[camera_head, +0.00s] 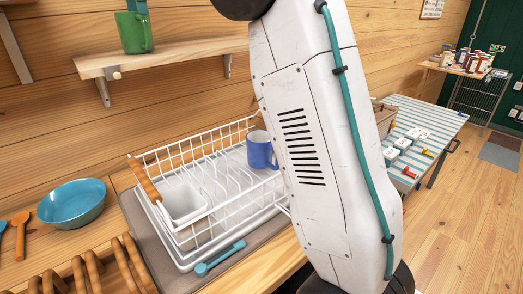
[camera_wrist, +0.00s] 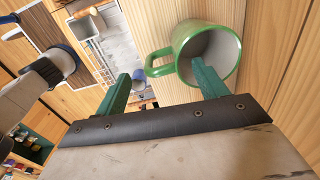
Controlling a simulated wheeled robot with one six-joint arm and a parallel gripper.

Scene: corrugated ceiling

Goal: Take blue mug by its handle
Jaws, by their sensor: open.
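The blue mug (camera_head: 260,152) stands in the right part of the white dish rack (camera_head: 203,229), its right side close to my white arm in the head view. In the wrist view a small blue patch (camera_wrist: 138,75) by the rack may be this mug; most of it is hidden. My gripper (camera_wrist: 161,68) is open with its two green fingers spread. It is up by the green mug (camera_wrist: 187,38), away from the blue mug. The green mug's handle shows between the fingertips, and the right finger overlaps its mouth. I cannot tell whether they touch.
The green mug stands on a wooden wall shelf (camera_head: 170,62). A blue bowl (camera_head: 73,203), wooden utensils and a wooden slatted rack (camera_head: 85,272) lie left of the dish rack. A teal-handled brush (camera_head: 220,258) lies in front. A striped table (camera_head: 428,117) stands at right.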

